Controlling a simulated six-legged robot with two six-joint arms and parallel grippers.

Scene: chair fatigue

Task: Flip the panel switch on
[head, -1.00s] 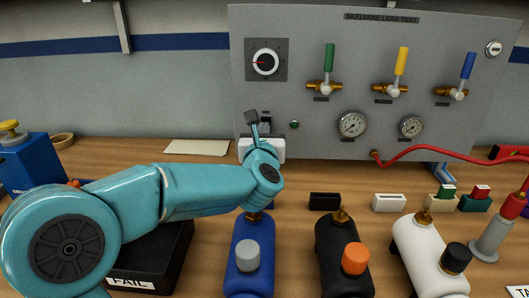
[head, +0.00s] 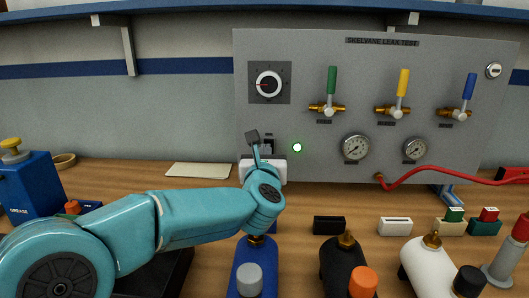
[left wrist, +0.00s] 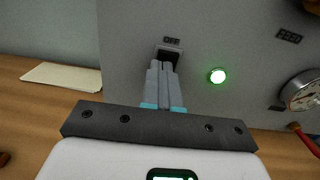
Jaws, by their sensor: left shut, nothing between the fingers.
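The panel switch (head: 268,138) is on the lower left of the grey test panel (head: 350,65). In the left wrist view the dark switch (left wrist: 174,51) has an OFF label above it. My left gripper (left wrist: 160,66) is shut and empty, its fingertips right at the switch and covering part of it; I cannot tell if they touch. In the head view the left gripper (head: 268,153) is partly hidden by its own wrist. The round lamp (head: 297,147) right of the switch glows green, also in the left wrist view (left wrist: 217,76). The lever's exact position is hidden. My right gripper is out of view.
Above and right on the panel are a dial (head: 268,84), valves with green (head: 332,80), yellow and blue handles, and two gauges (head: 356,148). A red hose (head: 440,170) runs right.

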